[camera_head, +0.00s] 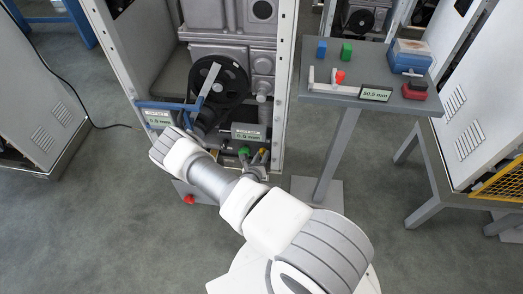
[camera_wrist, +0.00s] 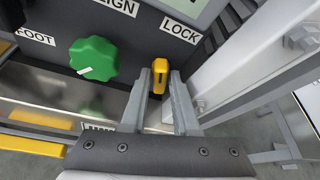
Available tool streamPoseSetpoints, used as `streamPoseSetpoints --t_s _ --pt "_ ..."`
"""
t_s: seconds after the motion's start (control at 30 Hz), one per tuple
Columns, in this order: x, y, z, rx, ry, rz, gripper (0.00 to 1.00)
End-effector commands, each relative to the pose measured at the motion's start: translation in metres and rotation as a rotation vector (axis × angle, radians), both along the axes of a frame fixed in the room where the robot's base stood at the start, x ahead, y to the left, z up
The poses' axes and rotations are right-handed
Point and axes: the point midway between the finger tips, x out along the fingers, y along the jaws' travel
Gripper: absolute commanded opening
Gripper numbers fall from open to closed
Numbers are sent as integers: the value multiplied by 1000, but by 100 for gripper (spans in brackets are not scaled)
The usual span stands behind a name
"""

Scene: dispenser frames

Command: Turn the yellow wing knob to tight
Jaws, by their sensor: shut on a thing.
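The yellow wing knob (camera_wrist: 160,74) sits on a dark panel under a LOCK label (camera_wrist: 180,31), and its wing stands nearly upright in the wrist view. My gripper (camera_wrist: 162,78) is shut on it, with one finger on each side of the wing. The lower part of the knob is partly hidden between the fingers. In the head view my gripper (camera_head: 258,159) is at the low front of the machine. No tight mark is readable.
A round green knob (camera_wrist: 94,58) is on the same panel, left of my gripper, near FOOT and ALIGN labels. A white frame post (camera_wrist: 235,60) stands close on the right. A side table (camera_head: 345,97) with small blocks is right of the machine. Grey floor is open in front.

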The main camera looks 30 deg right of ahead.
Motion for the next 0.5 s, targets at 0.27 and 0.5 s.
streamPoseSetpoints --t_s 0.27,0.5 --pt "-1 -1 3 172 -116 -2 0" --pt "-1 -2 2 261 -178 -1 0"
